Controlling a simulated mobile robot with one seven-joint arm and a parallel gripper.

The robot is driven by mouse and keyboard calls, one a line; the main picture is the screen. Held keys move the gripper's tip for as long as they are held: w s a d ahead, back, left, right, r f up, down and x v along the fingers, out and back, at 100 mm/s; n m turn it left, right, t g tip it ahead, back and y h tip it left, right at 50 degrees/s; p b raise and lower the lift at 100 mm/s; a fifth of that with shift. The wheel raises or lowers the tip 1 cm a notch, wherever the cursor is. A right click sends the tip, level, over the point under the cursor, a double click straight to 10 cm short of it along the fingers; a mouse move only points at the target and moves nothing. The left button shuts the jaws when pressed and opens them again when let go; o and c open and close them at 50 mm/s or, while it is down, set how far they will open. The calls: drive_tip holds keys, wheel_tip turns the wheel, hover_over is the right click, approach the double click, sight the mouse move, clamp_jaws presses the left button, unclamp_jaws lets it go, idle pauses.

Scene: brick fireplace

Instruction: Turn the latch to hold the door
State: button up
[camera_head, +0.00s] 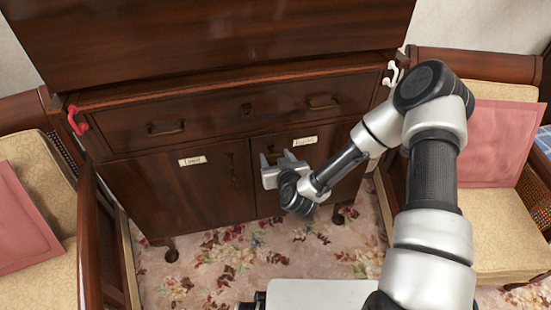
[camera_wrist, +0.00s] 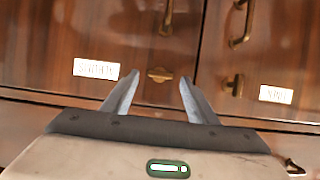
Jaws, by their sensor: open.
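A red hook-shaped latch (camera_head: 77,121) is at the left end of the dark wooden cabinet (camera_head: 200,195), and a white one (camera_head: 390,75) is at its right end. I cannot tell which of them is the task's latch. A large dark panel (camera_head: 210,40), perhaps the door, spans the top. My gripper (camera_head: 276,155) is open and empty in front of the lower right cupboard door, apart from both coloured latches. In the wrist view my open fingers (camera_wrist: 158,77) point toward the wood, with a small brass fitting (camera_wrist: 160,75) between their tips. Contact cannot be told.
A drawer with brass handles (camera_head: 165,128) runs above two labelled cupboard doors. Brass handles (camera_wrist: 240,22) also show close in the wrist view. Chairs with pink cushions (camera_head: 22,218) stand at both sides. The flowered carpet (camera_head: 230,250) in front is clear at left.

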drive_tip(key=shift+w, duration=0.1)
drive_tip(key=c, duration=1.1)
drive_tip(key=shift+o, duration=0.2)
drive_tip(key=shift+a, duration=0.15)
drive_tip(key=n, duration=0.1)
drive_tip(key=n+h+b, duration=0.1)
drive_tip(key=shift+a+f+n+t+h, duration=0.15)
drive_tip(key=shift+a+n+t+h, duration=0.15)
drive_tip(key=shift+a, duration=0.1)
drive_tip(key=n+b, duration=0.1)
drive_tip(key=n+t+h+b, duration=0.1)
drive_tip(key=n+b, duration=0.1)
drive_tip(key=n+h+b, duration=0.1)
drive_tip(key=shift+s+a+f+t, duration=0.25)
drive_tip(key=shift+a+f+t, duration=0.05)
drive_tip(key=shift+a+f, duration=0.05)
drive_tip(key=n+b, duration=0.1)
drive_tip(key=n+t+h+b, duration=0.1)
drive_tip(key=n, duration=0.1)
drive_tip(key=shift+a+f+h, duration=0.1)
drive_tip(key=shift+f+h, duration=0.1)
drive_tip(key=shift+h, duration=0.1)
drive_tip(key=n+t, duration=0.1)
drive_tip(key=n+b, duration=0.1)
drive_tip(key=n, duration=0.1)
drive_tip(key=shift+f+n+t, duration=0.2)
drive_tip(key=shift+n+t, duration=0.1)
drive_tip(key=shift+t, duration=0.1)
drive_tip(key=shift+h, duration=0.4)
